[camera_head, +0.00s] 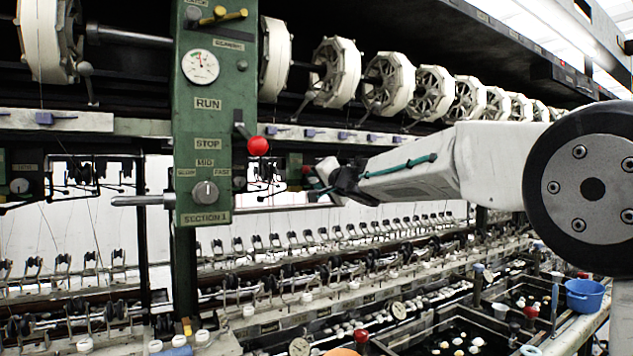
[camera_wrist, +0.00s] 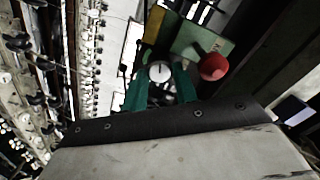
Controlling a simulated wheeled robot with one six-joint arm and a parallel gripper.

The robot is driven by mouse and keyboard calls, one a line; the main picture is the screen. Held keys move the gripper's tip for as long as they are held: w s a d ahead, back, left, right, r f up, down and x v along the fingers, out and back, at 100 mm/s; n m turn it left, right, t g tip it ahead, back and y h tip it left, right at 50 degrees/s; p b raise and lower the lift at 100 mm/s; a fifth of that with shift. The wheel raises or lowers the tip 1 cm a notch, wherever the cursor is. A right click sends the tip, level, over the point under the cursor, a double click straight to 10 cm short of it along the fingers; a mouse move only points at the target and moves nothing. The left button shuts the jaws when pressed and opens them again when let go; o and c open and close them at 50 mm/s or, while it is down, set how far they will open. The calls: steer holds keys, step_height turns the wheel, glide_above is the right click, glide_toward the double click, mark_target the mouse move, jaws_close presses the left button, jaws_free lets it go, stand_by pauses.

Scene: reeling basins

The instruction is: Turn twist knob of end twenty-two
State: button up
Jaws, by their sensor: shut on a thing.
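My gripper (camera_head: 318,182) reaches left from my arm, past the near green panel, in the head view. In the wrist view its two green fingers (camera_wrist: 160,74) stand on either side of a round pale-faced twist knob (camera_wrist: 159,70) and are shut on it. The knob sits by a green panel (camera_wrist: 205,40), with a red ball (camera_wrist: 213,67) just to its right. In the head view my gripper tip hides this knob. No end number can be read in either view.
The near green panel (camera_head: 213,110) carries a gauge, its own knob (camera_head: 205,192) marked Section 1 and a red-ball lever (camera_head: 257,146). White reels (camera_head: 335,72) line the top. Basins and a blue bucket (camera_head: 585,295) lie below right.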

steer(key=n, duration=1.3)
steer(key=shift+f, duration=0.1)
steer(key=shift+n, duration=0.3)
stand_by(0.4)
steer(key=o, duration=0.7)
steer(key=v, duration=0.8)
